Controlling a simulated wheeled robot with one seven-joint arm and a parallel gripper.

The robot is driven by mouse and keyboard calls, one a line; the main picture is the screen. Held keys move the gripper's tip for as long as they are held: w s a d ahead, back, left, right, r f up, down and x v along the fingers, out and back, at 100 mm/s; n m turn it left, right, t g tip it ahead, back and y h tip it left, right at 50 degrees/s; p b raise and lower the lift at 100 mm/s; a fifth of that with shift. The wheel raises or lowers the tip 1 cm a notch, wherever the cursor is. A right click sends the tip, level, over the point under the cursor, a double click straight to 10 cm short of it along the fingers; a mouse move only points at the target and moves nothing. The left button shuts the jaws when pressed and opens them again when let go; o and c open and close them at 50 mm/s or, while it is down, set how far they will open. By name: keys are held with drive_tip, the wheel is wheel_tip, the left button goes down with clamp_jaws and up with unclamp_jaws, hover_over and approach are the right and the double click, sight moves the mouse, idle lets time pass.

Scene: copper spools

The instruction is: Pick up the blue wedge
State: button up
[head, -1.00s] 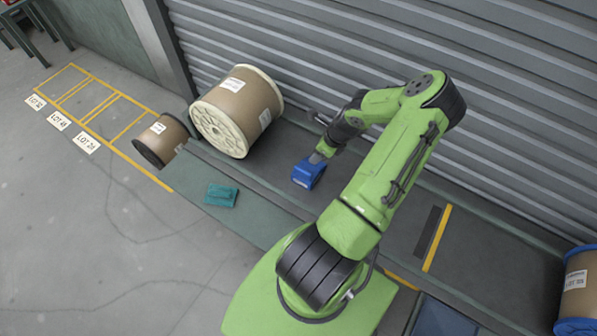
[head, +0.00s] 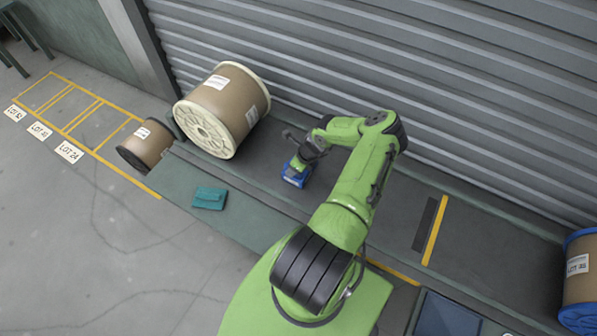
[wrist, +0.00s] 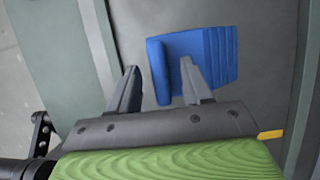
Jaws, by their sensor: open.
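The blue wedge (head: 295,176) lies on the dark bench strip in front of the shutter, right of the large spool. In the wrist view the blue wedge (wrist: 212,56) shows a ribbed slope at right and a raised rounded ridge at left. My gripper (wrist: 160,85) is open, and its two grey fingers reach toward the wedge. The ridge lies between the fingertips in the picture, with the right finger overlapping the wedge. I cannot tell whether the fingers touch it. In the head view my gripper (head: 299,163) is just over the wedge and partly hides it.
A large brown spool (head: 226,105) with cream flanges stands left of the wedge. A smaller spool (head: 146,146) is farther left. A teal folded item (head: 209,198) lies on the green ledge. A blue-flanged spool (head: 580,280) stands at far right. The bench right of my arm is mostly clear.

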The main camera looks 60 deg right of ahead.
drive_tip(key=shift+r, duration=0.1)
drive_tip(key=shift+c, duration=0.2)
clamp_jaws()
idle(1.1)
